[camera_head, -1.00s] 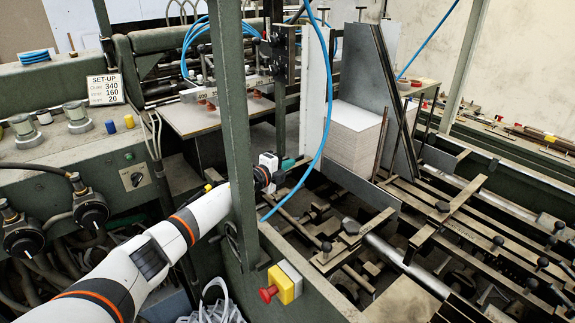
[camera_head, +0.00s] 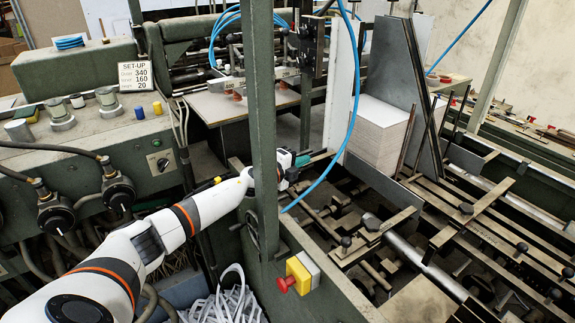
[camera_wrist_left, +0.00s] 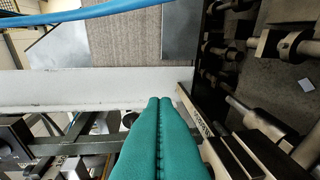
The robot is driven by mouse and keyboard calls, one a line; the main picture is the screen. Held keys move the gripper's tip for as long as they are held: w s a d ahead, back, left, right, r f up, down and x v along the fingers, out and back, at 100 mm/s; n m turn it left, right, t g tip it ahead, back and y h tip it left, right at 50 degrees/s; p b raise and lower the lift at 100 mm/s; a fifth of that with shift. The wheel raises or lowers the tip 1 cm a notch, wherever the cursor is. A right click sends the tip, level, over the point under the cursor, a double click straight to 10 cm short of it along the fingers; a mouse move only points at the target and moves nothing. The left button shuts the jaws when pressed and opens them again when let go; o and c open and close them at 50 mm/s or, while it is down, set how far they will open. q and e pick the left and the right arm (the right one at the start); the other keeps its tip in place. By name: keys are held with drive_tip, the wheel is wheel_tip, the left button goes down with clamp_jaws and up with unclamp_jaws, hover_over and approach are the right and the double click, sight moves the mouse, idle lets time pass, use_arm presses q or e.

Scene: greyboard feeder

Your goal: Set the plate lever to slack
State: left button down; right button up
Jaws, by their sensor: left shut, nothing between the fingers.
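My left gripper (camera_head: 306,159) reaches past the green post, its fingers near the lower edge of the upright white plate (camera_head: 343,90). In the left wrist view its two green fingers (camera_wrist_left: 160,103) are shut together with nothing between them, in front of the pale plate edge (camera_wrist_left: 70,90). A dark round knob (camera_wrist_left: 128,119) shows just left of the fingers, and a bar with small lettering (camera_wrist_left: 199,120) lies just right of them; contact is unclear. I cannot tell for sure which part is the plate lever, nor its setting. My right gripper is not in view.
The greyboard stack (camera_head: 378,134) stands behind the white plate. The green post (camera_head: 263,130) is close beside my left arm. A blue hose (camera_head: 346,130) hangs near the gripper. A red stop button (camera_head: 282,284) on a yellow box sits below. Rails with knobs fill the right.

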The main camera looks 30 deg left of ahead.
use_arm(q)
drive_tip(key=v, duration=0.8)
drive_tip(key=shift+b, duration=0.35)
drive_tip(key=shift+f, duration=0.15)
